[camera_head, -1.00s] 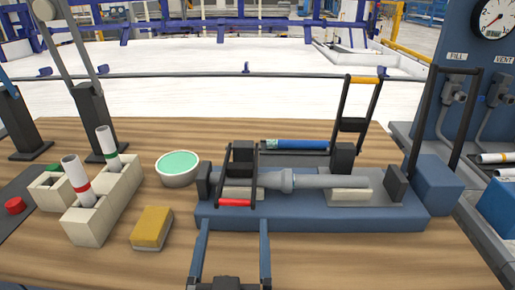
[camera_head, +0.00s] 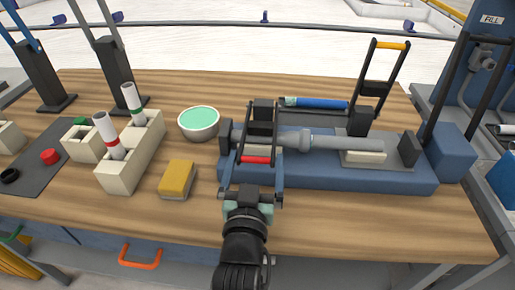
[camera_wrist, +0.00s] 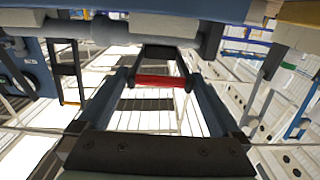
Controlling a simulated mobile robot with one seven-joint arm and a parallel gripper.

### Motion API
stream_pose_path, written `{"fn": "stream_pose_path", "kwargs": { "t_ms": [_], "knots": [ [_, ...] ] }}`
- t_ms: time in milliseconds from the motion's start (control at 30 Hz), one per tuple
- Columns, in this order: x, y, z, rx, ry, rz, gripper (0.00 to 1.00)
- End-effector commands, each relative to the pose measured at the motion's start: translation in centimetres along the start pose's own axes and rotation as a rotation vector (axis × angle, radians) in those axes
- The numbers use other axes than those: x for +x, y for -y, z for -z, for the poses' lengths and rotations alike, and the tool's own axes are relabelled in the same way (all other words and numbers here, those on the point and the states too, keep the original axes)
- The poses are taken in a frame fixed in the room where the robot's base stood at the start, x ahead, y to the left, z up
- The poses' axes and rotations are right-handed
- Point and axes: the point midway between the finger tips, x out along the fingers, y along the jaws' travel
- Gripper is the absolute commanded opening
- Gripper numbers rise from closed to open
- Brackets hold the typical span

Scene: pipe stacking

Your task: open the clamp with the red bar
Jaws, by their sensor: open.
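The clamp with the red bar (camera_head: 256,160) is a black frame at the left end of a blue fixture (camera_head: 350,177). Its red bar is low, on the near side of the fixture. A grey pipe (camera_head: 345,142) lies along the fixture beside the clamp. My gripper (camera_head: 258,152) is open, with one blue finger on each side of the clamp frame. In the wrist view the red bar (camera_wrist: 155,81) spans between the two fingers (camera_wrist: 158,90), nearer their far ends. I cannot tell whether the fingers touch it.
A second clamp with a yellow bar (camera_head: 392,45) stands raised behind the fixture, near a blue pipe (camera_head: 318,103). A yellow sponge (camera_head: 177,178), a green-filled bowl (camera_head: 198,122) and a cream holder (camera_head: 130,158) with two white tubes stand left. The wooden tabletop is clear at front right.

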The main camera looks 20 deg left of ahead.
Motion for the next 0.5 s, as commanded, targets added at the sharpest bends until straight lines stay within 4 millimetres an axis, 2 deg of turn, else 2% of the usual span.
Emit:
{"fn": "stream_pose_path", "kwargs": {
  "t_ms": [33, 200, 500],
  "knots": [
    [0.9, 0.0, 0.0, -0.001, -0.002, 0.001, 1.00],
    [2.9, 0.1, 0.0, -0.002, -0.001, 0.001, 1.00],
    [4.1, 0.0, 0.0, 0.000, 0.000, 0.000, 1.00]
  ]
}}
